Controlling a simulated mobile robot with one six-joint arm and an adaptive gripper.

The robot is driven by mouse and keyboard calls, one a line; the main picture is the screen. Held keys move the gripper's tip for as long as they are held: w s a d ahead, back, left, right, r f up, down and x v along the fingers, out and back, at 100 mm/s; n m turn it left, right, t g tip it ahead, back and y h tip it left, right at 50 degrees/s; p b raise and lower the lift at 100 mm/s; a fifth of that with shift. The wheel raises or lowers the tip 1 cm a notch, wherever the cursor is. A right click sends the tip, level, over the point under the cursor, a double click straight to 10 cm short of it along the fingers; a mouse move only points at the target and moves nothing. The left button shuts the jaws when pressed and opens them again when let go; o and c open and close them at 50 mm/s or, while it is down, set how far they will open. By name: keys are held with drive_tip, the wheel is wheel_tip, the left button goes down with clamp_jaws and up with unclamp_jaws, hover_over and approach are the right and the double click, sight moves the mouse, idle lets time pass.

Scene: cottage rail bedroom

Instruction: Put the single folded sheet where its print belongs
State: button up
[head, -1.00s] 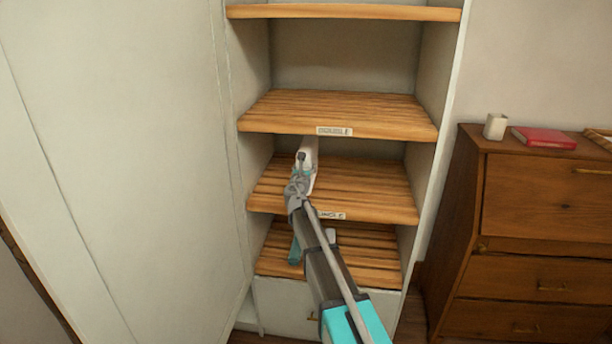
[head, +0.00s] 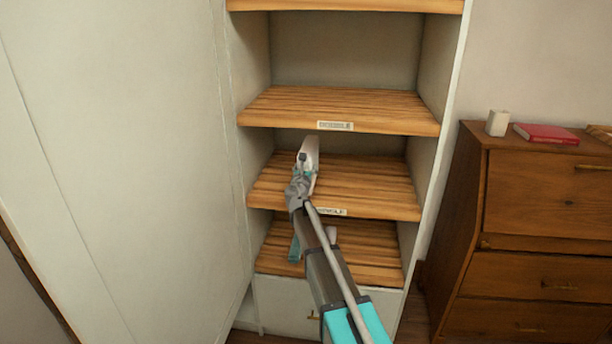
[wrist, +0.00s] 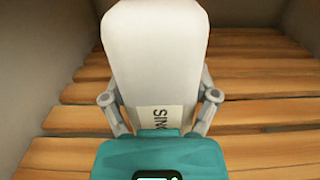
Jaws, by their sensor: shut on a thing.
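The folded sheet (head: 309,150) is a white, rounded bundle. In the wrist view the sheet (wrist: 155,50) fills the upper middle, and a tag on it shows letters starting "SIN"; the rest is hidden by my gripper. My gripper (head: 302,165) is shut on it, with a finger on each side in the wrist view (wrist: 160,98). The sheet is over the left part of the middle slatted shelf (head: 375,185), below the upper shelf. I cannot tell if it touches the slats. The middle shelf's label (head: 331,212) is partly covered by my arm; its visible end looks like "GLE".
The upper shelf (head: 340,105) is bare, with a label that seems to read "DOUBLE". A lower slatted shelf (head: 370,262) is partly behind my arm. Cupboard side walls bound the shelves. A wooden dresser (head: 540,210) stands right, with a white cup (head: 497,123) and red book (head: 545,133).

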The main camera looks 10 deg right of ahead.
drive_tip(key=shift+f, duration=0.4)
drive_tip(key=o, duration=1.2)
drive_tip(key=shift+s, duration=0.1)
drive_tip(key=b+v, duration=0.1)
drive_tip(key=v, duration=1.1)
drive_tip(key=shift+f, duration=0.1)
